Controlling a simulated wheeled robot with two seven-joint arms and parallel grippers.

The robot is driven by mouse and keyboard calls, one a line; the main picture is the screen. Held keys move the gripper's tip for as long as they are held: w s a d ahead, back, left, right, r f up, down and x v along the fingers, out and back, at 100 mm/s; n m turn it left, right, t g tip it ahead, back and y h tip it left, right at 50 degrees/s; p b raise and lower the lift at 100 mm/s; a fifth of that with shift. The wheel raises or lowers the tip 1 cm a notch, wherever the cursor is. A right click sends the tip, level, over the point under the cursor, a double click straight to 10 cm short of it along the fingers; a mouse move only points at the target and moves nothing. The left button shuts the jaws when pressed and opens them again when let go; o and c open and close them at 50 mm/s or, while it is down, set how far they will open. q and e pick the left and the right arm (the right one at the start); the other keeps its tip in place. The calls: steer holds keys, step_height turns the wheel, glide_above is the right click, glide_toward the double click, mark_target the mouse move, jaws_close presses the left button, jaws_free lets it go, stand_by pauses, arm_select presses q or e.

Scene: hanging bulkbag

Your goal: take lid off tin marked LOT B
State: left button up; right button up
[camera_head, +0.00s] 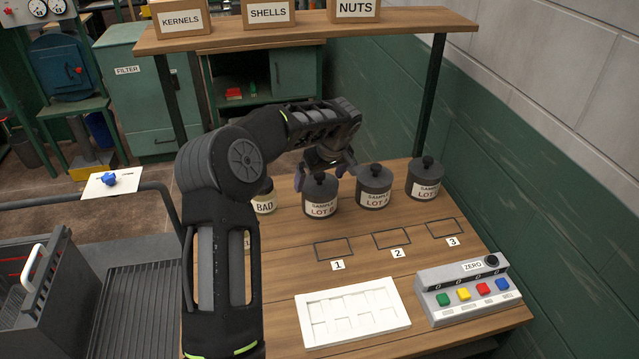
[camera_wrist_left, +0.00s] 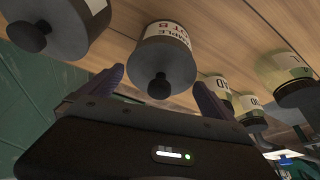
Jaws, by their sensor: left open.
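The LOT B tin (camera_head: 320,207) is the leftmost of three dark lidded sample tins on the wooden table. It wears a white label, and its dark lid (camera_head: 320,187) with a round knob is on. My left gripper (camera_head: 325,172) is open over this tin, one finger on either side of the lid. In the left wrist view the lid (camera_wrist_left: 163,60) and its knob (camera_wrist_left: 159,88) lie between the spread fingers (camera_wrist_left: 162,82), with a gap to each finger. My right gripper is not in view.
The middle tin (camera_head: 374,186) stands close to the right, and the far tin (camera_head: 425,178) beyond it. A white tray (camera_head: 352,312) and button box (camera_head: 463,292) stand in front. A shelf (camera_head: 300,36) overhangs behind.

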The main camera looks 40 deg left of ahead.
mark_target(320, 174)
arm_select(q)
steer(key=c, duration=1.1)
steer(key=shift+r, duration=0.1)
step_height(320, 174, up, 10)
steer(key=shift+f+b, duration=0.1)
steer(key=shift+b, duration=0.7)
